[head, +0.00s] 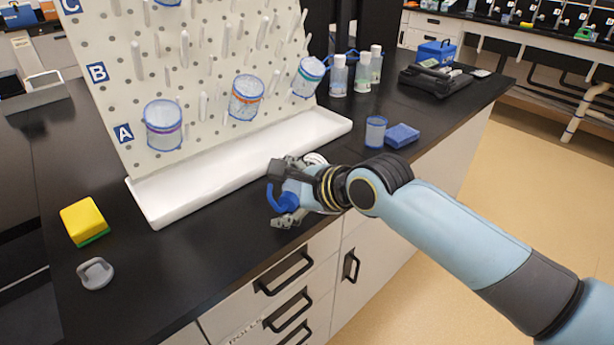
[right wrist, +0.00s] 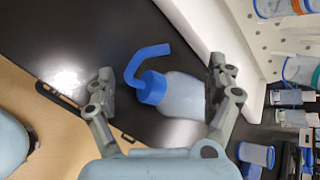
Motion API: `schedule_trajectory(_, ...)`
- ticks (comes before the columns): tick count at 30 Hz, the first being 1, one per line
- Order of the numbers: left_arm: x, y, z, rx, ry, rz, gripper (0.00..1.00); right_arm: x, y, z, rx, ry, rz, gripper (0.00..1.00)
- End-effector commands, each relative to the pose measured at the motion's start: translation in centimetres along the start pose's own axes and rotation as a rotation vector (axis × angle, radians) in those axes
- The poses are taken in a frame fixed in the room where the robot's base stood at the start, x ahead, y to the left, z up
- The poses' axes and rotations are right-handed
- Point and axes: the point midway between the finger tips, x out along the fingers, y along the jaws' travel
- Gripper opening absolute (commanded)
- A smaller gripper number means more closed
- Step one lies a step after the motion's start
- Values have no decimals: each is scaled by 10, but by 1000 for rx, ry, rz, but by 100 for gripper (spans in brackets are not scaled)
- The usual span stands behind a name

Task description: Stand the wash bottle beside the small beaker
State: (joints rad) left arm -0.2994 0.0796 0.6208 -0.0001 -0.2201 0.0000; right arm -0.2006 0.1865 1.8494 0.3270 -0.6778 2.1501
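The wash bottle has a blue cap and a bent blue spout (head: 287,202); my right gripper hides most of its body in the head view. In the right wrist view the bottle (right wrist: 182,98) shows a pale translucent body. My right gripper (head: 280,193) is open around it, one finger on each side. In the right wrist view the gripper (right wrist: 162,92) has the bottle closer to its right finger, with a wide gap on the left. The small beaker (head: 375,132), clear with a blue rim, stands farther along the bench. My left gripper is not in view.
A blue sponge (head: 402,135) lies beside the beaker. A white tray (head: 235,172) runs below the pegboard (head: 200,85), which holds several beakers. Bottles (head: 338,76) stand behind. A yellow sponge (head: 84,220) and a grey object (head: 95,273) lie at the left.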

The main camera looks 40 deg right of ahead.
Motion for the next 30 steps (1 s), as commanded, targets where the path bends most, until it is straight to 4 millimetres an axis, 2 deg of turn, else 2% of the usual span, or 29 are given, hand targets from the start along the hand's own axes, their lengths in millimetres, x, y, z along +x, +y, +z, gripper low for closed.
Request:
schedule_trajectory(2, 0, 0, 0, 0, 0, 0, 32, 0, 0, 0, 0, 0, 0, 74)
schedule_trajectory(15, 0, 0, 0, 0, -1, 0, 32, 0, 0, 0, 1, 1, 1, 16)
schedule_trajectory(16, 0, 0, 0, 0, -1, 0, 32, 0, 1, -1, 1, 2, 2, 15)
schedule_trajectory(17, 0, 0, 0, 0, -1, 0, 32, 0, 1, -1, 1, 2, 2, 9)
schedule_trajectory(25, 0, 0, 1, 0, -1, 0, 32, -3, -2, 1, 3, 4, 5, 8)
schedule_trajectory(30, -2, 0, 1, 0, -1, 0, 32, -14, -14, 13, 2, 3, 4, 0)
